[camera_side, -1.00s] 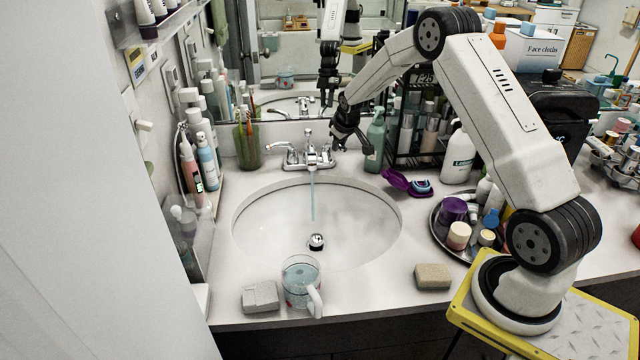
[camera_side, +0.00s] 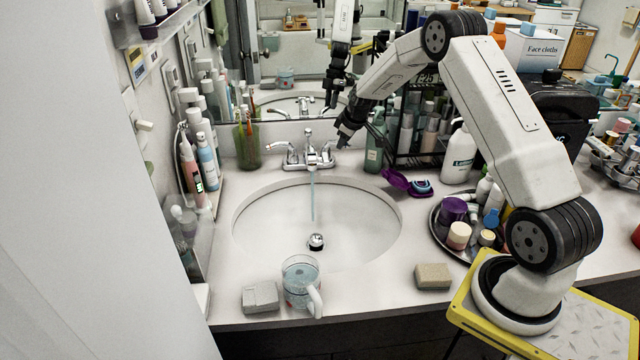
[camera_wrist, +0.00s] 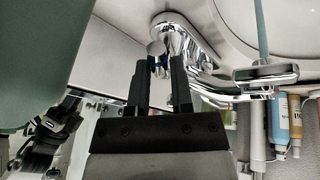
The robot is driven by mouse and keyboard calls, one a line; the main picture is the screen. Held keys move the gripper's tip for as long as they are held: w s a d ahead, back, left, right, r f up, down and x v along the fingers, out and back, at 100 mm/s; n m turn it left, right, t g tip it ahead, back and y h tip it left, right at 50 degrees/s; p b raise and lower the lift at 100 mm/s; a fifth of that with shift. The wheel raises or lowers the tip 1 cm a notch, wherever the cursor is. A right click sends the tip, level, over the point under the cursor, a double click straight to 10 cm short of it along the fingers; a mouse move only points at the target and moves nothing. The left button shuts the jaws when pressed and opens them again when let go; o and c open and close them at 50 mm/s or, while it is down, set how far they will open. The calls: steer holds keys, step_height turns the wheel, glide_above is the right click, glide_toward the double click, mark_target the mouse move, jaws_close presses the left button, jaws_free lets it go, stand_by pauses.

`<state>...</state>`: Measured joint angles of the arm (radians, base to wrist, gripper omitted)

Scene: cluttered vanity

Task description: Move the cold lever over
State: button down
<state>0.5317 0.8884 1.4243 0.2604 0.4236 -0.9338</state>
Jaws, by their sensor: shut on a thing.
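The chrome faucet (camera_side: 309,147) stands behind the sink, with its hot-side lever (camera_side: 280,148) reaching left. A thin stream of water (camera_side: 313,195) falls from its spout into the basin. My gripper (camera_side: 343,138) is at the right end of the faucet, where it partly hides the cold lever. In the wrist view, the two black fingers of my gripper (camera_wrist: 158,70) are shut on the cold lever (camera_wrist: 157,48), beside its chrome base. The part of the lever between the fingers is mostly hidden.
A green pump bottle (camera_side: 375,145) stands close to the right of my gripper. A purple case (camera_side: 397,180) lies on the counter near the basin. A green tumbler with toothbrushes (camera_side: 248,145) is at the left. A glass mug (camera_side: 300,282) stands at the front rim.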

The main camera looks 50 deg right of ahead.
steer(key=shift+d, duration=0.1)
stand_by(0.3)
steer(key=c, duration=0.5)
jaws_free()
steer(key=shift+r, duration=0.1)
steer(key=d+v, duration=0.1)
steer(key=v, duration=0.6)
steer(key=shift+a+r, duration=0.35)
steer(key=shift+a, duration=0.15)
steer(key=shift+s, duration=0.15)
steer(key=shift+c, duration=0.3)
